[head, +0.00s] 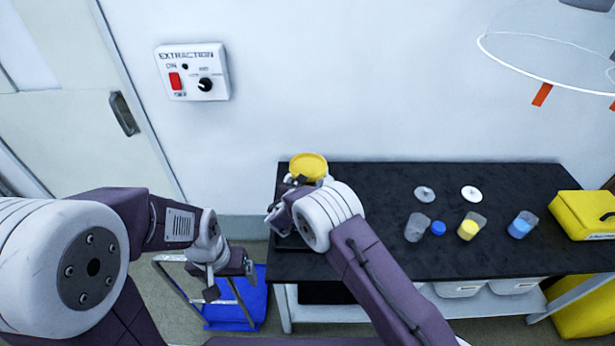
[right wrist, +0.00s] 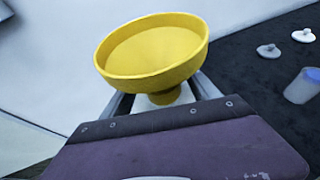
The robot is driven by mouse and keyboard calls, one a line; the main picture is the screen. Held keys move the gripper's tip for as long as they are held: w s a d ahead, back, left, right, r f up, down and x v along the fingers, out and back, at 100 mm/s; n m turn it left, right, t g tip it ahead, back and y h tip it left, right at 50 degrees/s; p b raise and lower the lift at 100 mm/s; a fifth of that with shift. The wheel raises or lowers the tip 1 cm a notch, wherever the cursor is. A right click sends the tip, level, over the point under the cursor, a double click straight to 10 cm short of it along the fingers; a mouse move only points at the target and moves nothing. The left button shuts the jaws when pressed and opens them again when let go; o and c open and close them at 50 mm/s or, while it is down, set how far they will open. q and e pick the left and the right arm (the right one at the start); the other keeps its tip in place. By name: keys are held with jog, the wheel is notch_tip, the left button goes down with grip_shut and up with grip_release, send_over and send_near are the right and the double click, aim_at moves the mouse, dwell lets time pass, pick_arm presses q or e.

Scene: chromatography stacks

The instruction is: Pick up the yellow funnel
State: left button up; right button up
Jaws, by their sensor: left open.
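The yellow funnel (head: 308,166) is at the left back end of the black bench, with its wide mouth upward. In the right wrist view the funnel (right wrist: 152,50) is large, and its narrow lower part sits between the two fingers of my right gripper (right wrist: 163,100). The fingers stand apart, with a gap showing on each side of that part. In the head view my right wrist hides most of the right gripper and the funnel's lower part. My left gripper (head: 231,282) is open and empty, left of the bench.
The black bench (head: 375,180) carries two white lids (head: 471,193) (head: 424,194), several small jars and a yellow box (head: 582,215) at the right. A blue cart (head: 235,310) stands below my left gripper. A clear hood (head: 550,45) hangs upper right.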

aim_at(306, 173)
jog(key=shift+s, duration=0.1)
jog(key=c, duration=1)
jog(key=shift+d, duration=0.1)
grip_shut()
notch_tip(306, 173, up, 4)
jog(key=shift+r+b, duration=0.15)
jog(key=shift+b, duration=0.5)
jog(key=s+d+r+b, duration=0.1)
jog(key=d+r, duration=0.8)
jog(key=d, duration=0.2)
jog(key=shift+s+d+r, duration=0.25)
jog(key=shift+r, duration=0.15)
